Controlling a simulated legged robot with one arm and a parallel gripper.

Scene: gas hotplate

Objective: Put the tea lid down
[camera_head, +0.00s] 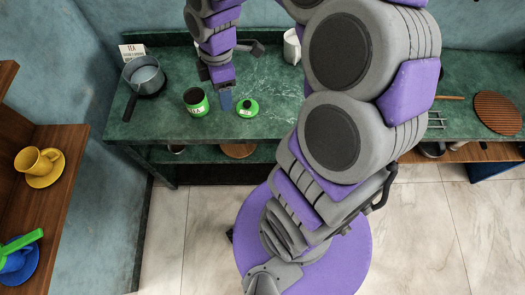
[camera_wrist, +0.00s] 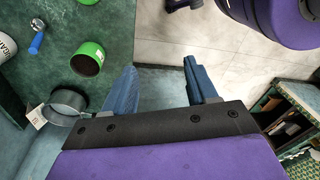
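The green tea lid (camera_head: 247,107) lies on the green marble counter (camera_head: 165,124), right of my gripper. My gripper (camera_head: 226,101) is low over the counter, between tin and lid. In the wrist view its two blue fingers (camera_wrist: 160,88) are wide apart with nothing between them. Whether a fingertip touches the lid is not clear.
A grey pot (camera_head: 145,77) and a TEA sign (camera_head: 130,52) stand at the counter's back left. A white container (camera_head: 292,46) is at the back. A round wooden board (camera_head: 497,112) is far right. A side shelf holds a yellow cup (camera_head: 35,160). Counter in front of the tin is clear.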

